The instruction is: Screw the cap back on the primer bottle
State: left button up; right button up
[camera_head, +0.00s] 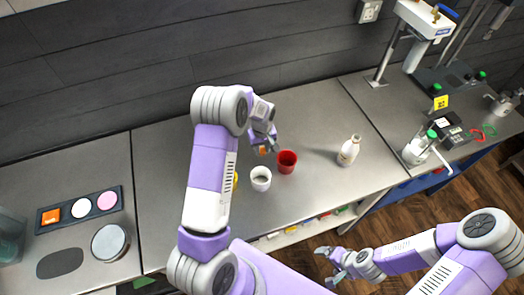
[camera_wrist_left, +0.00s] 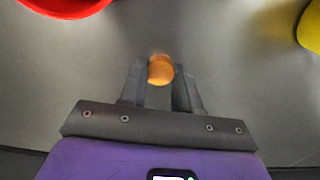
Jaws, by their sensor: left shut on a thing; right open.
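A white bottle (camera_head: 349,151), likely the primer bottle, stands upright on the grey counter, right of the red cup. Its top is too small to make out clearly. My left gripper (camera_head: 265,150) is shut on a small orange cap (camera_wrist_left: 160,70), held between its fingertips in the left wrist view. In the head view the gripper is just left of the red cup, well to the left of the bottle. My right gripper (camera_head: 333,265) is open and empty, low in front of the counter, over the floor.
A red cup (camera_head: 287,162) and a white cup (camera_head: 261,179) stand near my left gripper. A yellow cup (camera_wrist_left: 311,27) is mostly hidden by my arm in the head view. Clear counter lies between red cup and bottle. Bottling equipment (camera_head: 433,75) stands further right.

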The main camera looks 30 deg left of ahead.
aim_at(262, 150)
pick_arm(q)
jog(key=shift+c, duration=0.4)
jog(key=shift+r, duration=0.15)
notch_tip(262, 150, up, 10)
dwell(0.4)
